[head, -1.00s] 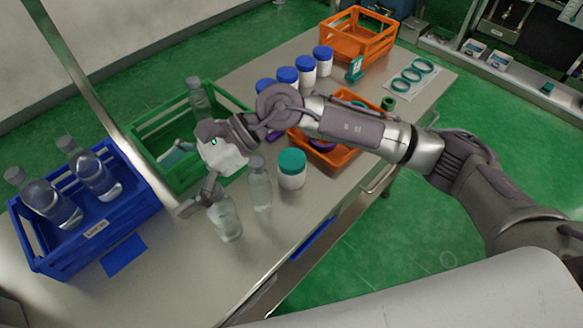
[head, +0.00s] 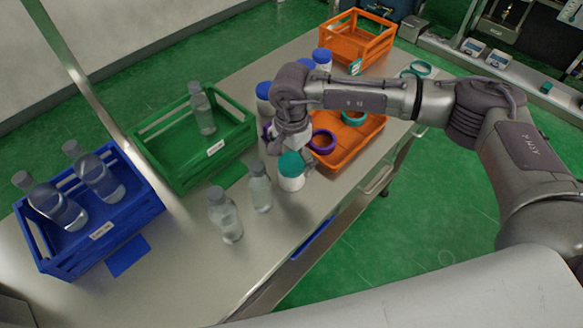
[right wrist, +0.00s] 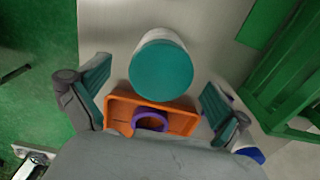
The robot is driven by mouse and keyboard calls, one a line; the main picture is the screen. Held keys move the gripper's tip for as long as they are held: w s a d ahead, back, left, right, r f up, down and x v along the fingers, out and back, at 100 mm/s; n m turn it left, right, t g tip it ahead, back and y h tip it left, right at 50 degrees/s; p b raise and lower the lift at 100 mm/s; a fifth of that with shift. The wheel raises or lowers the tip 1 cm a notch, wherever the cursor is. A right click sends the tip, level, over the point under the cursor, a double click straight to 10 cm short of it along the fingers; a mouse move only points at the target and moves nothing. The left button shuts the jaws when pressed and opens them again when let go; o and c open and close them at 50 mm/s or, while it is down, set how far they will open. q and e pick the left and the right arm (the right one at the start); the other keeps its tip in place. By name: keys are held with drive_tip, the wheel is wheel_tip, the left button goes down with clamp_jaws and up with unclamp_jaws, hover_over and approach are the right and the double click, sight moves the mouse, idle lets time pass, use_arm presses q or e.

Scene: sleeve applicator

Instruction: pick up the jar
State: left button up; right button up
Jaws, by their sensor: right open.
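The jar (head: 291,181) is white with a teal lid and stands upright on the table, beside the orange tray. My right gripper (head: 289,150) is open just above and behind the jar, partly overlapping it in the head view. In the right wrist view, the jar's teal lid (right wrist: 161,71) lies between the two spread fingers of the gripper (right wrist: 155,90), with a gap on each side. My left gripper is not in view.
Two clear bottles (head: 260,188) (head: 225,216) stand left of the jar. The orange tray (head: 345,160) holds purple and teal rings. The front table edge is close.

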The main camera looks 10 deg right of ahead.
drive_tip(key=shift+f+p, duration=0.5)
drive_tip(key=shift+f, duration=0.1)
wheel_tip(320, 180, down, 4)
drive_tip(key=shift+r+p, duration=0.2)
drive_tip(key=shift+p, duration=0.6)
drive_tip(key=shift+f, duration=0.35)
drive_tip(key=c, duration=1.4)
